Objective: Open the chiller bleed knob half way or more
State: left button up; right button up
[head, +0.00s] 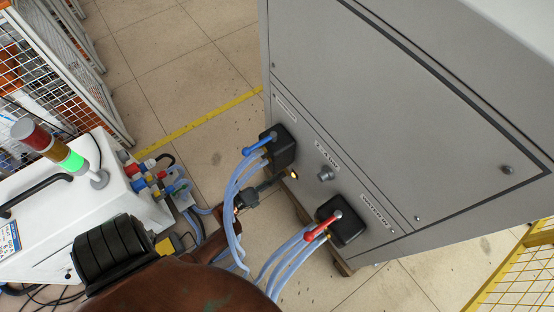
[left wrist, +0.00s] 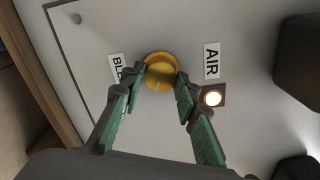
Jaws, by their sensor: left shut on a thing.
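The chiller bleed knob is a round yellow knob (left wrist: 158,68) on the grey panel in the left wrist view, between a partly covered label (left wrist: 115,67) starting "BL" and an "AIR" label (left wrist: 211,60). My left gripper (left wrist: 160,82) has its green-padded fingers on either side of the knob, shut on it. A pale line shows on the knob's face; how far it is turned I cannot tell. In the head view my left gripper (head: 274,184) reaches the lower left edge of the grey cabinet (head: 400,130), and the knob cannot be made out. My right gripper is not in view.
A lit lamp (left wrist: 213,98) sits beside the knob. A blue-handled valve (head: 262,144) and a red-handled valve (head: 322,227) on black boxes flank a grey fitting (head: 326,174). Pale blue hoses (head: 231,190) run close to my left arm. A white machine (head: 95,225) stands left.

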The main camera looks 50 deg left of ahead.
pick_arm(q)
jog(key=shift+d+f+m, duration=0.15)
jog(key=shift+d+m, duration=0.2)
jog(key=shift+m, duration=0.15)
jog(key=o, duration=0.9)
jog(key=shift+w, duration=0.1)
jog(key=shift+o, duration=1.1)
jog(key=shift+a, duration=0.2)
notch_tip(320, 180, up, 10)
jog(key=shift+o, duration=0.2)
